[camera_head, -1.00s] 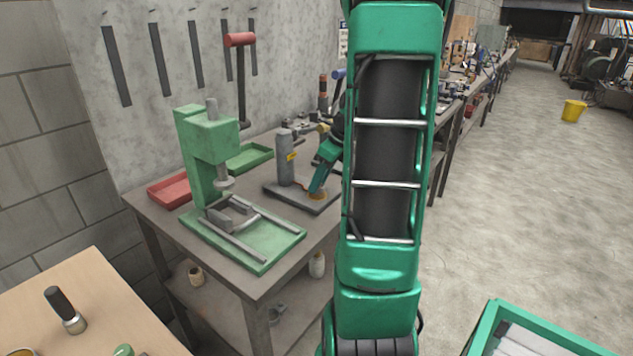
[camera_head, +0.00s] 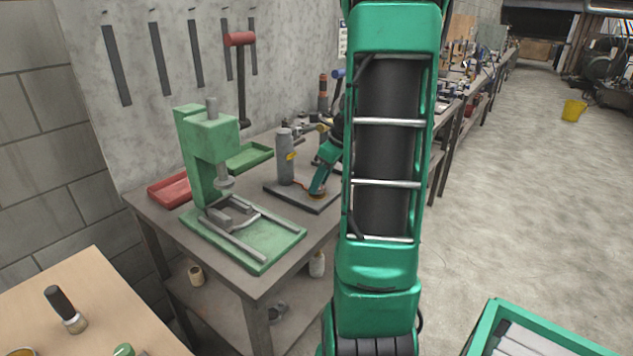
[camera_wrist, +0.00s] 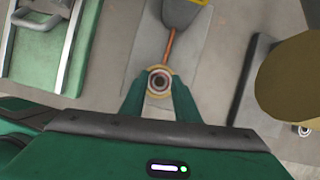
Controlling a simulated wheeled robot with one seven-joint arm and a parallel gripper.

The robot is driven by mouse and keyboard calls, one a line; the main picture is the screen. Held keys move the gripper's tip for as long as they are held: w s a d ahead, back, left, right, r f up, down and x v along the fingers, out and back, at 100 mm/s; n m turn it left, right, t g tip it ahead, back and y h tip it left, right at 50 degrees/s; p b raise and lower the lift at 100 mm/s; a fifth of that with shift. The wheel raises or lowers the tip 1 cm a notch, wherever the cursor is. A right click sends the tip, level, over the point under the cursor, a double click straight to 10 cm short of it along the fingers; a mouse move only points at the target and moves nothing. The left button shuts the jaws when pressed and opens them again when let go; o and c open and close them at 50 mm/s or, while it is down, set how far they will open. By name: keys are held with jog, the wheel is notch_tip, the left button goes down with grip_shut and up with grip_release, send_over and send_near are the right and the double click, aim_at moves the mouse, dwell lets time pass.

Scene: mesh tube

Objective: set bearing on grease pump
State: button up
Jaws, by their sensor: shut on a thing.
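The grease pump (camera_head: 285,158) is a grey upright cylinder with a yellow label on a dark flat base plate (camera_head: 285,195). In the wrist view its body (camera_wrist: 183,12) is at the top, and a copper tube (camera_wrist: 169,48) runs from it toward my fingers. The bearing (camera_wrist: 160,82) is a small ring with a dark centre between my fingertips. A tan round rim shows around it; I cannot tell whether the bearing rests on a seat there. My gripper (camera_wrist: 160,92) is shut on the bearing, low over the plate. In the head view my gripper (camera_head: 318,190) partly hides this spot.
A green press (camera_head: 205,150) with a green tray base stands left of the pump. Red (camera_head: 170,189) and green (camera_head: 250,157) trays lie behind it. A brown round object (camera_wrist: 290,78) is close at the right in the wrist view. Bench space in front of the plate is clear.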

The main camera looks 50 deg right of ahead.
jog(key=shift+f, duration=0.5)
dwell(0.4)
jog(key=o, duration=1.2)
jog(key=shift+c, duration=0.2)
jog(key=a+v, duration=0.1)
jog(key=v, duration=0.9)
jog(key=shift+d+r, duration=0.35)
jog(key=shift+d, duration=0.1)
jog(key=shift+s, duration=0.1)
